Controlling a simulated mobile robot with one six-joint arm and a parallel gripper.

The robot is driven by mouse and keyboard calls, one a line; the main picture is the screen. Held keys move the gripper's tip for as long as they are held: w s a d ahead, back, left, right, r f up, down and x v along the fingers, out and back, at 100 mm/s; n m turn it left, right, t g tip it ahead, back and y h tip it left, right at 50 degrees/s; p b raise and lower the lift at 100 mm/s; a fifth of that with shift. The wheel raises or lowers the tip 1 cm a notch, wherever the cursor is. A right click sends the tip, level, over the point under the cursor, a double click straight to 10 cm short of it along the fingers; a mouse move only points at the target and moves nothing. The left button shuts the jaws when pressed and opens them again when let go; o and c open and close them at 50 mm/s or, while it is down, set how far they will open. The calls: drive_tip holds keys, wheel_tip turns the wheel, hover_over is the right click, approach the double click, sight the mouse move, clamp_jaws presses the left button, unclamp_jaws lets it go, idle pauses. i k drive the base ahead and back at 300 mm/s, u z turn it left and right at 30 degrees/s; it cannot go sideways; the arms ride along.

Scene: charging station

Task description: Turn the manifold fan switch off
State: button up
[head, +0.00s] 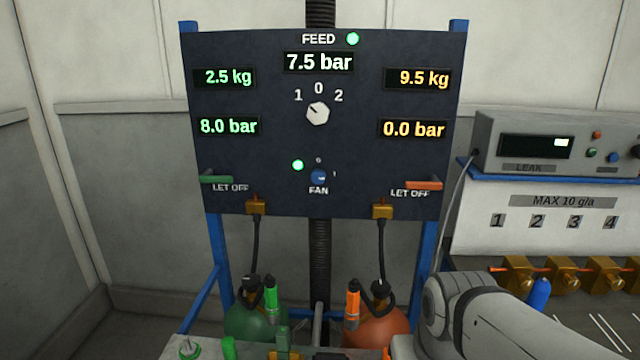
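The fan switch (318,177) is a small blue round knob low in the middle of the dark panel (270,150), above the word FAN. A small 0 is marked above it and a 1 to its right. Its pale mark seems to face right, toward the 1, but it is small. A green lamp (298,165) up and left of it is lit. My arm shows at the bottom right, below and apart from the panel. My gripper is not in view.
A white feed selector (318,113) sits above the fan switch, turned toward 1. A green let-off lever (216,179) and an orange one (424,185) flank it. Green (255,325) and orange (378,326) cylinders with hoses stand below. A leak tester (545,142) is at right.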

sight(318, 175)
drive_tip(key=z, duration=1.4)
drive_tip(key=k, duration=2)
drive_tip(key=u, duration=0.65)
drive_tip(key=i, duration=1.7)
drive_tip(key=u, duration=0.1)
